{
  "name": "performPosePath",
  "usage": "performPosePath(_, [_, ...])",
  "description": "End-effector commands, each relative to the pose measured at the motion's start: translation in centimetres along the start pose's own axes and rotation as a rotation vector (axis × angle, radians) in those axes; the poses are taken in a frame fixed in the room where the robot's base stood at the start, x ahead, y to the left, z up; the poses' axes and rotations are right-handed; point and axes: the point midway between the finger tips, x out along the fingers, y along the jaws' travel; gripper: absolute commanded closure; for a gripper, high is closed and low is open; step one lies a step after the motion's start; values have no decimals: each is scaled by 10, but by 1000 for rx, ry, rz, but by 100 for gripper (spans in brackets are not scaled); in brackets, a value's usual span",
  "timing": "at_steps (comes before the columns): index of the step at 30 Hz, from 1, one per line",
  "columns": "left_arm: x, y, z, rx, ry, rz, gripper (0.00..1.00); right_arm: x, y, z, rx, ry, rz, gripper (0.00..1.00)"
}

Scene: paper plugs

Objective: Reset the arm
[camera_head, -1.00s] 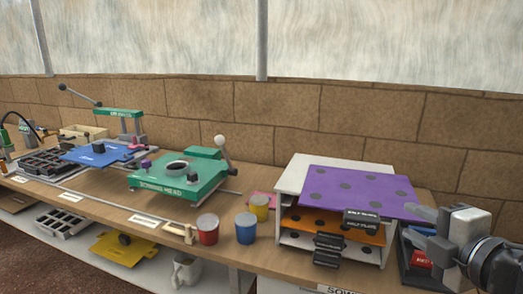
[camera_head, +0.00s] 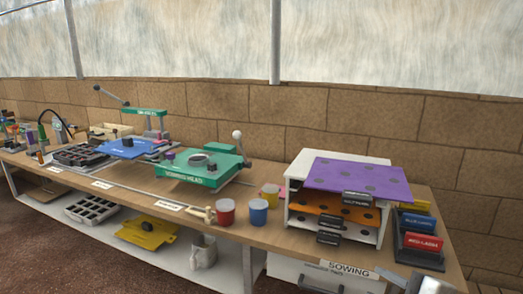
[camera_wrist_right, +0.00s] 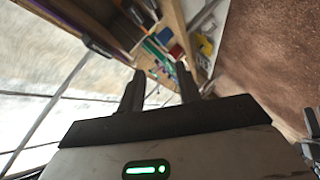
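My right gripper (camera_wrist_right: 160,80) shows in the right wrist view with its two dark fingers apart and nothing between them. Beyond the fingers, the bench with its colourful items appears sideways and small. In the head view only a small grey piece, likely of my right arm, shows at the bottom right edge. My left gripper is in neither view.
The wooden bench (camera_head: 115,181) runs along a block wall. On it are a green sowing head (camera_head: 190,180), a red cup (camera_head: 225,213), a blue cup (camera_head: 258,213), a white rack with a purple plate (camera_head: 355,180), and a dark holder (camera_head: 420,259). A mug (camera_head: 203,252) stands on the lower shelf.

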Motion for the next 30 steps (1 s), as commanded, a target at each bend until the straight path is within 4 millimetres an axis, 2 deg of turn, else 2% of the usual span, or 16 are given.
performPosePath(1, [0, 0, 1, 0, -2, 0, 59, 4, -22, -1, 90, 3, -23, 66])
performPosePath(5, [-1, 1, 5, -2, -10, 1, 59, 10, -83, 0, 361, -12, -72, 66])
performPosePath(7, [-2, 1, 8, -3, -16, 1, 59, 8, -121, 2, 531, -45, -94, 66])
performPosePath(12, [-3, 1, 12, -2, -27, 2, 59, -10, -201, 11, 884, -169, -114, 66])
performPosePath(15, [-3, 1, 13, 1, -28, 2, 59, -22, -235, 15, 1023, -241, -113, 66])
performPosePath(18, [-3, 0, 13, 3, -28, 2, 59, -32, -256, 17, 1104, -289, -109, 66])
performPosePath(20, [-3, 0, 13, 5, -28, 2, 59, -35, -262, 18, 1127, -303, -107, 66])
performPosePath(30, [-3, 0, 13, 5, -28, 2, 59, -36, -263, 18, 1133, -308, -107, 66])
